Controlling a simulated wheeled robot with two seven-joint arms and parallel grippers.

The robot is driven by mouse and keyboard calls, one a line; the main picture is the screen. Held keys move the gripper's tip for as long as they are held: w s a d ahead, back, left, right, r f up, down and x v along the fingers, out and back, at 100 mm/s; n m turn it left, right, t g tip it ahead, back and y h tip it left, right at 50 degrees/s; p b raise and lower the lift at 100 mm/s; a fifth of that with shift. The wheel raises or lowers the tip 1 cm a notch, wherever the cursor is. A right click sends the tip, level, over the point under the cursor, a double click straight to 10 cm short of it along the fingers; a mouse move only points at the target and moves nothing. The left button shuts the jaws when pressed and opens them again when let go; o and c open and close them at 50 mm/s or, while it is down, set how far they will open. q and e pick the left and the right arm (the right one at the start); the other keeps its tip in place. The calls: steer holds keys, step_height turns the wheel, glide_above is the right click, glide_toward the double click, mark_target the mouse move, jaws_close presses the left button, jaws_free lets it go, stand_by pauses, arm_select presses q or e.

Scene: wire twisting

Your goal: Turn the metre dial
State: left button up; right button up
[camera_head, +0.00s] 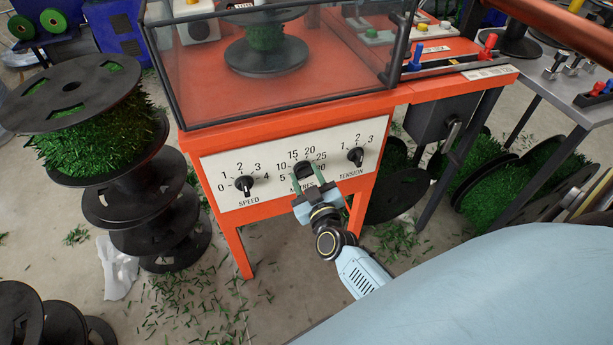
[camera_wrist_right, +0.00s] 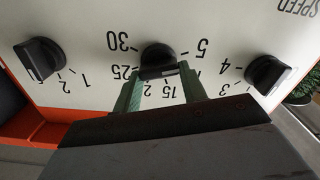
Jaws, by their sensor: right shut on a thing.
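The metre dial (camera_head: 303,171) is the black middle knob on the white panel (camera_head: 225,168) of the orange machine, with a scale from 5 to 30. My right gripper (camera_head: 307,178) is at this dial, with its green fingers on either side of it. In the right wrist view the panel appears upside down, and the dial (camera_wrist_right: 157,60) sits between the tips of my right gripper (camera_wrist_right: 157,75), which is shut on it. The dial's pointer is partly hidden in the head view. My left gripper is not in view.
The speed dial (camera_head: 244,184) is left of the metre dial and the tension dial (camera_head: 356,155) is right of it. A glass-walled guard (camera_head: 300,60) is above the panel. Green clippings lie on the floor.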

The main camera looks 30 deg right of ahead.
steer(key=m+p, duration=0.1)
steer(key=m, duration=0.2)
steer(key=shift+d+r, duration=0.1)
steer(key=shift+m+p, duration=0.45)
steer(key=shift+m, duration=0.55)
steer(key=m, duration=0.2)
steer(key=shift+d+m, duration=0.15)
steer(key=shift+m, duration=0.15)
steer(key=m, duration=0.2)
steer(key=shift+m+p, duration=0.3)
steer(key=shift+m, duration=0.1)
steer(key=m, duration=0.3)
steer(key=shift+s+d+f, duration=0.1)
steer(key=shift+d+f, duration=0.05)
steer(key=shift+f, duration=0.05)
steer(key=m, duration=0.2)
steer(key=shift+m, duration=0.3)
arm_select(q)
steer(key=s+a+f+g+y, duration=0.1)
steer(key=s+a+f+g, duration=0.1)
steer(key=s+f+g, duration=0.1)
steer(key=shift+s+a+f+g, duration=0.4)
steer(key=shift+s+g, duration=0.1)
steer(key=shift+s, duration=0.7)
arm_select(e)
steer(key=shift+m, duration=0.4)
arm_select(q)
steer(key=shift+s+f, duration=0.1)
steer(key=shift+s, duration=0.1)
